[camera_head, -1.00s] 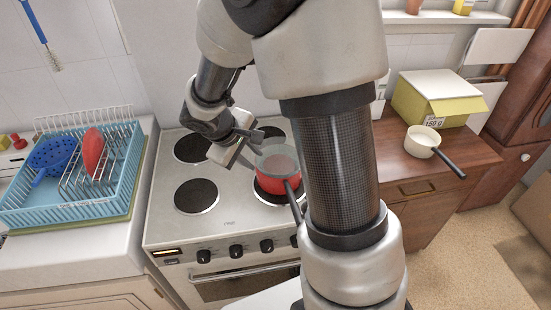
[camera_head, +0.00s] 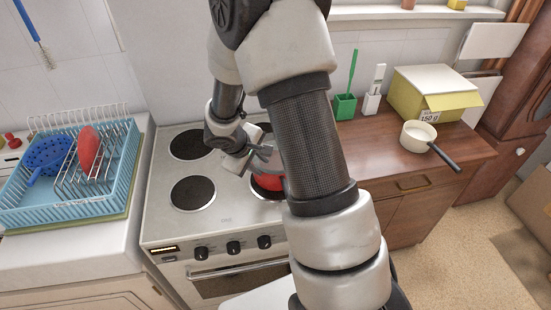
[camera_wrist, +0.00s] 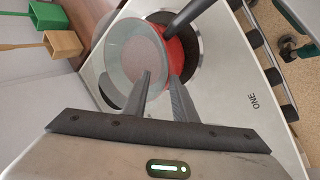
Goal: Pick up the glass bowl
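The glass bowl (camera_head: 265,158) is clear and greyish. In the wrist view the glass bowl (camera_wrist: 125,62) sits off to one side of the red pot (camera_wrist: 181,55) and overlaps part of it. My gripper (camera_wrist: 160,76) has one finger over the inside of the bowl and the other outside, with the bowl's wall between them; it looks shut on the wall. In the head view my gripper (camera_head: 248,160) is at the bowl's left side, above the stove. The red pot (camera_head: 268,183) stands on a burner, partly hidden by the bowl and my arm.
The stove (camera_head: 228,218) has free burners left of the pot. A blue dish rack (camera_head: 110,190) stands at left. On the wooden counter (camera_head: 365,160) are a green holder (camera_head: 345,107), a yellow box (camera_head: 425,95) and a cream saucepan (camera_head: 416,137).

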